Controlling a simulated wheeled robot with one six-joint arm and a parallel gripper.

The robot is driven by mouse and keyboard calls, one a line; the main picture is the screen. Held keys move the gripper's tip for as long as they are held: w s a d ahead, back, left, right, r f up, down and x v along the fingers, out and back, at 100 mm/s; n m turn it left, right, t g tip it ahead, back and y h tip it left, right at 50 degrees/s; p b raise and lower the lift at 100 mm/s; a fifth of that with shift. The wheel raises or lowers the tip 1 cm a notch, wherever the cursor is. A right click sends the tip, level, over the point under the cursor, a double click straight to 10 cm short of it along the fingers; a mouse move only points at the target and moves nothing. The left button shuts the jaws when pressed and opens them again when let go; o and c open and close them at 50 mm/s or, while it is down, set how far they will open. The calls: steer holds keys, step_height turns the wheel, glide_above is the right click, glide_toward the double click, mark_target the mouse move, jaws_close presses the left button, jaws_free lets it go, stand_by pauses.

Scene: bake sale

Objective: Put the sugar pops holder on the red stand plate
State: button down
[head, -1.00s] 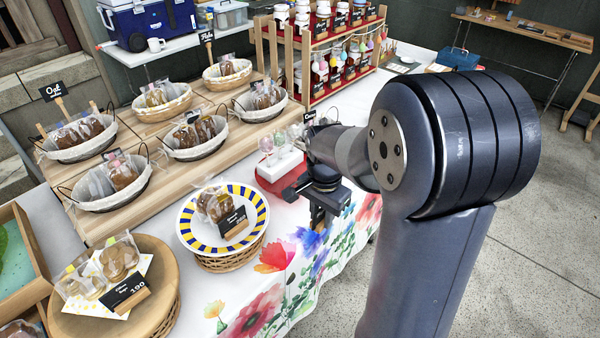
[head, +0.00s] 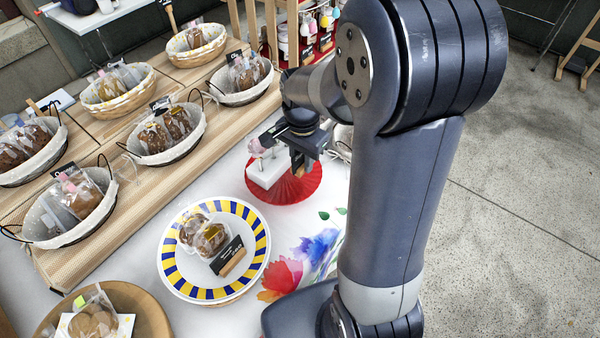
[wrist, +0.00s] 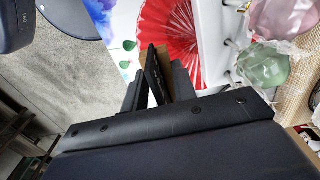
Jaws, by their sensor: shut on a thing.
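The red stand plate (head: 300,188) is a round, ribbed red disc on the white table; it also shows in the wrist view (wrist: 185,25). A white block (head: 266,170) with wrapped pops stands on its left part. My gripper (head: 304,162) is over the plate's back right part, right of the block. In the wrist view my gripper (wrist: 160,78) is shut on a small black card holder with a wooden base, seemingly the sugar pops holder (wrist: 147,57). Its card face is not readable, and the fingers hide most of it. I cannot tell whether it touches the plate.
A blue-and-yellow rimmed plate (head: 173,265) with wrapped sweets and a price card stands to the front left. Several lined baskets (head: 158,152) sit on the wooden riser at left. A flowered cloth (head: 318,250) lies in front of the red plate.

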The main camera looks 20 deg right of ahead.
mark_target(302, 186)
step_height(302, 186, down, 8)
steer(key=shift+r, duration=0.25)
steer(key=shift+f, duration=0.2)
steer(key=c, duration=1.1)
jaws_free()
steer(key=shift+c, duration=0.2)
steer(key=shift+r, duration=0.15)
step_height(302, 186, up, 12)
steer(key=shift+r, duration=0.1)
